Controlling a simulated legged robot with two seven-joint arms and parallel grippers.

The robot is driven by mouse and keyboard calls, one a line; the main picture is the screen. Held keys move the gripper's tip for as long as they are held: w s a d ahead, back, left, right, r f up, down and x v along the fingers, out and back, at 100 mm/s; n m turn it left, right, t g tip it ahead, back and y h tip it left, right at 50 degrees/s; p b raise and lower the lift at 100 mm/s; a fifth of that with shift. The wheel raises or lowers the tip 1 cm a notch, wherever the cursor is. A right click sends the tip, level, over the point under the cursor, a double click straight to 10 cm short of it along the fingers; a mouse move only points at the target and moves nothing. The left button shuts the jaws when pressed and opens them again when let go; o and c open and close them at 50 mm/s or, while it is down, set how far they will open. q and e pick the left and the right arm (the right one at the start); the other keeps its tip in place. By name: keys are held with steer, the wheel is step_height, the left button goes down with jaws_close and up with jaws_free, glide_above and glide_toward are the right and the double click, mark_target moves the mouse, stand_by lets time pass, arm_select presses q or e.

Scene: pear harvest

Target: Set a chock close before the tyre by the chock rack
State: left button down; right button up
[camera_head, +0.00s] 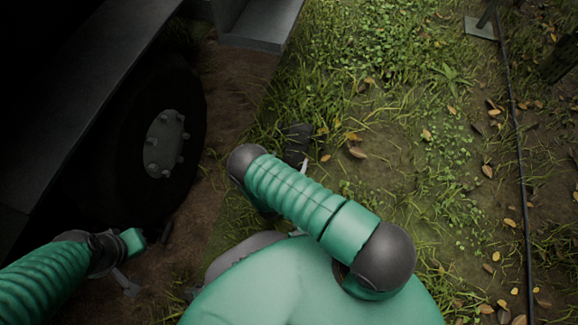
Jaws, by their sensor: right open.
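The dark tyre (192,120) stands upright at the left under the vehicle, with a grey bolted hub (165,145). My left gripper (148,258) is low at the left, beside the lower part of the tyre; its jaws are too dark and small to read. My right gripper (297,142) is open over the grass, right of the tyre and apart from it, partly hidden behind my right forearm. I cannot make out a chock or the chock rack for certain.
The vehicle's dark body (75,80) fills the upper left, and a grey metal step (255,42) juts out at the top. Bare soil (228,95) borders the tyre. Leaf-strewn grass lies open to the right, crossed by a thin dark line (517,150). A flat plate (480,28) lies top right.

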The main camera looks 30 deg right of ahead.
steer(key=w+a+r+n+y, duration=0.2)
steer(key=w+a+r+y, duration=0.45)
steer(key=r, duration=0.35)
steer(key=s+a+r+n+g+y, duration=0.2)
steer(key=a+r, duration=0.3)
steer(key=r, duration=0.4)
arm_select(q)
steer(key=shift+d, duration=0.2)
arm_select(e)
steer(key=s+r+n+g, duration=0.2)
steer(key=s+r, duration=0.4)
steer(key=s, duration=0.3)
steer(key=s+d+r+n+g+y, duration=0.1)
steer(key=s+r+n+g, duration=0.1)
steer(key=s+r, duration=0.4)
steer(key=s+n, duration=0.1)
steer(key=s, duration=0.2)
steer(key=shift+s+d+n, duration=0.3)
